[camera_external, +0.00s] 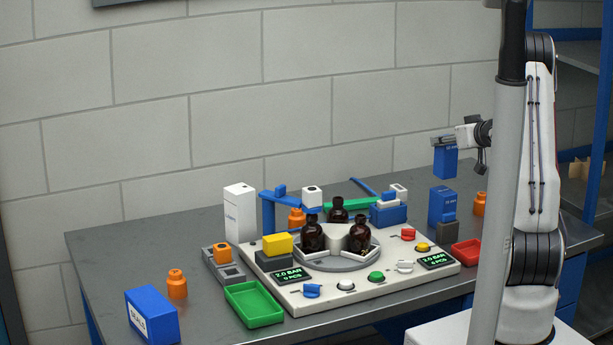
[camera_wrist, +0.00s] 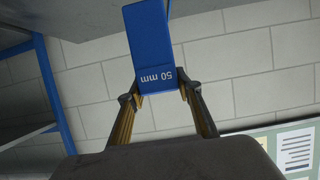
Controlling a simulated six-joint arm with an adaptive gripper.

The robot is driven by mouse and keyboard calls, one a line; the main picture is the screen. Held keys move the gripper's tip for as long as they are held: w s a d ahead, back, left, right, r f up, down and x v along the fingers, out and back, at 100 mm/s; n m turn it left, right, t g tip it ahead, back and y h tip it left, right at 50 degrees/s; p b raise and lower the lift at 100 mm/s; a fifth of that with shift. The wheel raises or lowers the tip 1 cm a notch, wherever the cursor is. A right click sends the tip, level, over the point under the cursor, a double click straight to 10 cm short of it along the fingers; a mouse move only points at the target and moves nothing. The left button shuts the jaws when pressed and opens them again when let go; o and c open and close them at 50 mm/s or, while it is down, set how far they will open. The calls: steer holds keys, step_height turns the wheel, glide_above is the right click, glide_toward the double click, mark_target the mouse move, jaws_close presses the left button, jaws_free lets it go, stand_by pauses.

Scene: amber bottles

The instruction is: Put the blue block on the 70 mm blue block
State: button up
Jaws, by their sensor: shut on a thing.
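My gripper (camera_external: 440,143) is shut on a blue block (camera_external: 445,163) and holds it in the air at the right of the table. In the wrist view the held blue block (camera_wrist: 150,45) is marked "50 mm" and sits between both fingers of my gripper (camera_wrist: 160,95). Another blue block (camera_external: 441,204) stands upright below the held one; its small label is too blurred to read. A clear gap separates the two in the external view.
A dark grey block (camera_external: 447,231) is close to the lower blue block. Orange bottles (camera_external: 480,203), a red tray (camera_external: 466,253) and a white panel (camera_external: 330,290) with brown bottles (camera_external: 313,237) are nearby. A blue box (camera_external: 152,315) and green tray (camera_external: 253,304) are at front left.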

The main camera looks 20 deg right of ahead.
mark_target(452, 152)
stand_by(0.3)
steer(key=shift+f, duration=1.85)
steer(key=shift+f, duration=0.1)
steer(key=o, duration=1.2)
steer(key=shift+f, duration=0.1)
steer(key=shift+r, duration=0.2)
steer(key=shift+v, duration=6)
steer(key=shift+f, duration=0.1)
